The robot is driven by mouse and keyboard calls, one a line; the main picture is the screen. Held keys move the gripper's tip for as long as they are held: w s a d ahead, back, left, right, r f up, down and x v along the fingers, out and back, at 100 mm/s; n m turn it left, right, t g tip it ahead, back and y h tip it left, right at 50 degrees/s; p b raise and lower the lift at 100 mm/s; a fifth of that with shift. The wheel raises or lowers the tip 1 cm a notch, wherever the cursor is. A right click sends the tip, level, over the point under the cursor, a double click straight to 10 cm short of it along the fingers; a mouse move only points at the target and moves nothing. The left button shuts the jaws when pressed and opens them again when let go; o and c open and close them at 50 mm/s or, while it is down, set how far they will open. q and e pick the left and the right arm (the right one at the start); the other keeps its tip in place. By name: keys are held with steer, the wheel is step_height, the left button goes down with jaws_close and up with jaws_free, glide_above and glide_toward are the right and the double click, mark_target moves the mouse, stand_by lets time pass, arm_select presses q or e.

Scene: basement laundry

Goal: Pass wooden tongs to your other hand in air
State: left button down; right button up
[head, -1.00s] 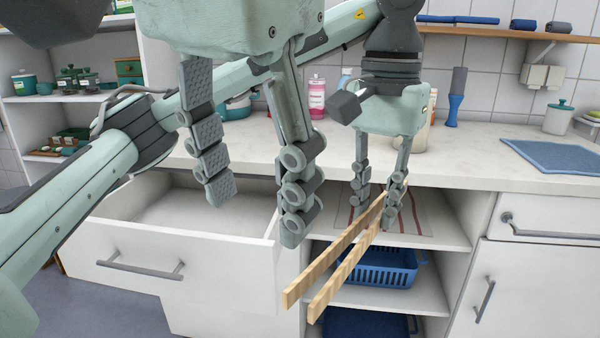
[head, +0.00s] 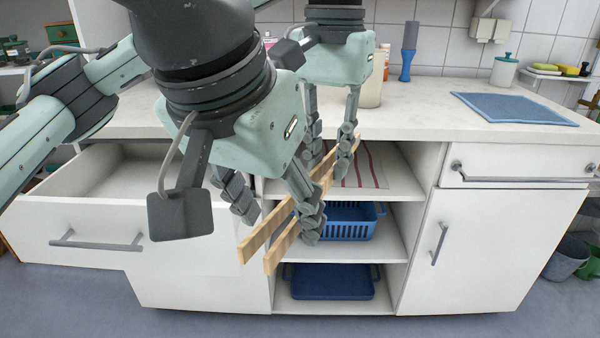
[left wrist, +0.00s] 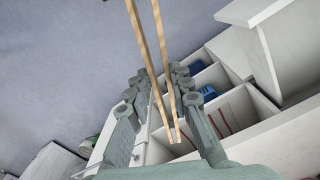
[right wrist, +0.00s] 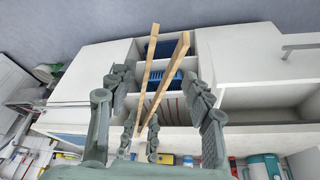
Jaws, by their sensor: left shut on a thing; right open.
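The wooden tongs (head: 258,240) are two pale straight arms joined at one end, held in the air in front of the open shelves. My left gripper (head: 330,160), further back, is shut on the tongs near their joined end; the tongs also show in the left wrist view (left wrist: 148,50). My right gripper (head: 275,215) is nearer, tilted and open. In the right wrist view its fingers (right wrist: 158,92) stand on either side of the tongs with gaps. In the head view, one right finger hides part of the tongs.
Below are an open drawer (head: 75,225) at left and shelves with a blue basket (head: 345,222). Free air lies in front of the cabinet.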

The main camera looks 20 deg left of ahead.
steer(key=shift+w+f, duration=0.1)
steer(key=shift+f, duration=0.1)
jaws_close()
arm_select(q)
steer(key=c, duration=1.3)
jaws_free()
